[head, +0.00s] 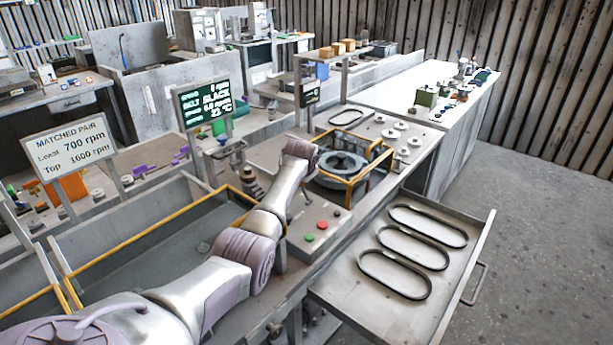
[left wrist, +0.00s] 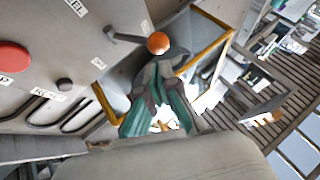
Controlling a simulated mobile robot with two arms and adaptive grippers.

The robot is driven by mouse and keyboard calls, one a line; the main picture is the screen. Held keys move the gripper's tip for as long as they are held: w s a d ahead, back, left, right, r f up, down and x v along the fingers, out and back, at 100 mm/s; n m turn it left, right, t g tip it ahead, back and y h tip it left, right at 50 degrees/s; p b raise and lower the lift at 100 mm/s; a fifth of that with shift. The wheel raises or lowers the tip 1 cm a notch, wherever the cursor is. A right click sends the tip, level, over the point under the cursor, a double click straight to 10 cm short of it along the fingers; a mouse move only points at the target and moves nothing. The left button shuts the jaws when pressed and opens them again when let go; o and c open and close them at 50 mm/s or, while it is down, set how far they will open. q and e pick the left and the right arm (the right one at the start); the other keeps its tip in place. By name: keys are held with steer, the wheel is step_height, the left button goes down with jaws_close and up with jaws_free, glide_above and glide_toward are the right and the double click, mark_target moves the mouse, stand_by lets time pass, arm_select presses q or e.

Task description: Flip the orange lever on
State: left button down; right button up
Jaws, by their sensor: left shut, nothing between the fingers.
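The lever shows in the left wrist view as an orange ball knob (left wrist: 158,43) with a dark grey stem (left wrist: 124,37) running left to the panel. My left gripper (left wrist: 162,72) has teal and grey fingers. It is shut and empty, with its tips just below the knob in the picture. I cannot tell whether they touch it. In the head view my left arm (head: 262,215) reaches over the machine, and its wrist hides the lever and the fingers. My right gripper is not in view.
The control panel bears a red button (head: 322,224), a green button (head: 309,238) and a small black one (head: 336,212). The yellow-framed round housing (head: 343,165) stands just beyond. An open drawer (head: 345,280) with three black belts is at the right.

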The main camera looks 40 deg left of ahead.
arm_select(q)
steer(key=shift+r+p, duration=0.55)
steer(key=shift+r, duration=0.05)
steer(key=s+d+r, duration=0.1)
steer(key=s+r, duration=0.1)
steer(key=r, duration=0.3)
steer(key=s+d+r+p, duration=0.1)
steer(key=s+d+r, duration=0.1)
steer(key=r, duration=0.4)
steer(key=shift+s+d+r, duration=0.25)
steer(key=shift+s+r, duration=0.05)
steer(key=shift+s, duration=0.3)
